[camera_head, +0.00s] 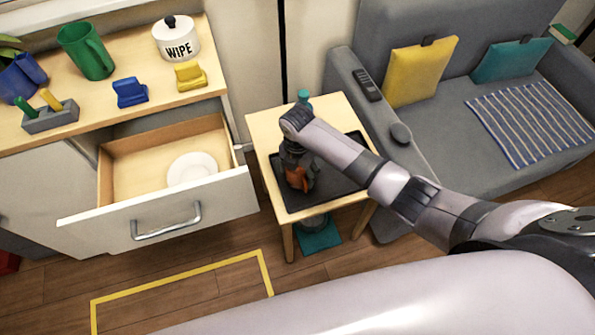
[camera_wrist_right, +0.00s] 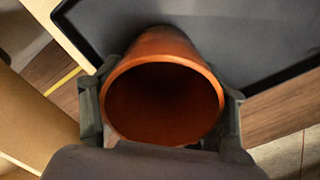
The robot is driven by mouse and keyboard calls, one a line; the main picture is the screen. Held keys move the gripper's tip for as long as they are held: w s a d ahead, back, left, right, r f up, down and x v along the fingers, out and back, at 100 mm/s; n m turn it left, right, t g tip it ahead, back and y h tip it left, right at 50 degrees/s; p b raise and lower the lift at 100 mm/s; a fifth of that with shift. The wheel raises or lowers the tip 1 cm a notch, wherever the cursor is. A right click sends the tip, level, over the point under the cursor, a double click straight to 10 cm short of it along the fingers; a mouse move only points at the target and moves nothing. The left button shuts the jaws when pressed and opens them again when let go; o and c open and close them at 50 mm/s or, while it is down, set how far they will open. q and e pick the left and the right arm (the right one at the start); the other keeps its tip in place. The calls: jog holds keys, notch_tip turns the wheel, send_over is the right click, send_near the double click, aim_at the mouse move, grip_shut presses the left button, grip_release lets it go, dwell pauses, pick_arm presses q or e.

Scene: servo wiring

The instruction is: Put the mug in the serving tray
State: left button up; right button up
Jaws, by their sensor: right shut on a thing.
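An orange mug (camera_head: 300,180) is in my right gripper (camera_head: 297,170) in the head view, largely hidden by the gripper. In the right wrist view the mug (camera_wrist_right: 165,47) has its open mouth toward the camera, and a finger of my right gripper (camera_wrist_right: 160,108) presses on each side. Its inside looks empty, and no handle shows. The dark serving tray (camera_head: 331,182) lies on the small side table. The mug is over the tray's left part; I cannot tell whether it touches the tray. The tray (camera_wrist_right: 250,35) also shows behind the mug in the wrist view. My left gripper is not in view.
An open drawer (camera_head: 125,214) with a white plate (camera_head: 192,168) is left of the side table (camera_head: 268,129). A green mug (camera_head: 86,50) and a WIPE canister (camera_head: 176,42) stand on the counter. A grey sofa (camera_head: 440,120) is at right. A teal bottle (camera_head: 304,97) stands behind my wrist.

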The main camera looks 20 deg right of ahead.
jog(key=o, duration=1.9)
notch_tip(320, 180, up, 12)
jog(key=shift+p, duration=0.75)
